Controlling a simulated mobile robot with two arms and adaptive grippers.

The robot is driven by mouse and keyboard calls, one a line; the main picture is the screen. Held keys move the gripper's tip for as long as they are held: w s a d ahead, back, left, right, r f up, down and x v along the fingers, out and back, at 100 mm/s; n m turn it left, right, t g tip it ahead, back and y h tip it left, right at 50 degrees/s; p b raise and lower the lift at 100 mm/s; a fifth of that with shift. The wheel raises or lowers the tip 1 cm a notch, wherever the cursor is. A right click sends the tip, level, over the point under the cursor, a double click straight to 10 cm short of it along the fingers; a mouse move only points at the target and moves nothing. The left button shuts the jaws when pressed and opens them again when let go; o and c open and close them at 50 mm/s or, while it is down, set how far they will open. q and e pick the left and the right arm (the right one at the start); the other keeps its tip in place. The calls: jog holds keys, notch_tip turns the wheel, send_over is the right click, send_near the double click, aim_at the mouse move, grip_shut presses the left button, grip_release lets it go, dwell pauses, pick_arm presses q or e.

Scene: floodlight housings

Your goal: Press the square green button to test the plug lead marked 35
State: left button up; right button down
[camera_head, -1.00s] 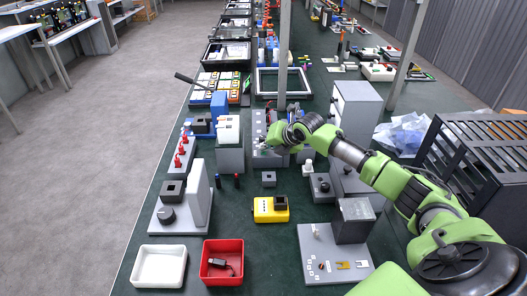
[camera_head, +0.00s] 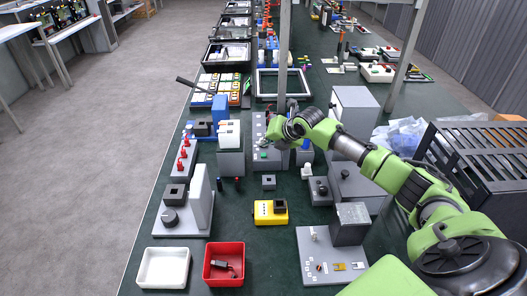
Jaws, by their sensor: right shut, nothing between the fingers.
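A grey test panel (camera_head: 258,128) stands in the middle of the bench, partly covered by my right gripper. A small green spot, which looks like a button (camera_head: 263,156), shows low on its face; its shape is too small to tell. My right gripper (camera_head: 269,138) is in front of the panel, shut and empty, a little above the green spot. I cannot tell if it touches the panel. A black plug-like piece (camera_head: 222,266) lies in a red tray (camera_head: 210,277) at the front. No marking 35 is legible. My left gripper is not in view.
A white tray (camera_head: 163,286) is beside the red one. A yellow box (camera_head: 264,219), a grey block (camera_head: 230,160) and a grey plate with fittings (camera_head: 313,265) stand around. A dark rack (camera_head: 480,150) is at the right. Bare green bench shows near the yellow box.

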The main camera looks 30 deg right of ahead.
jog(key=shift+r+p, duration=0.75)
jog(key=shift+r, duration=0.5)
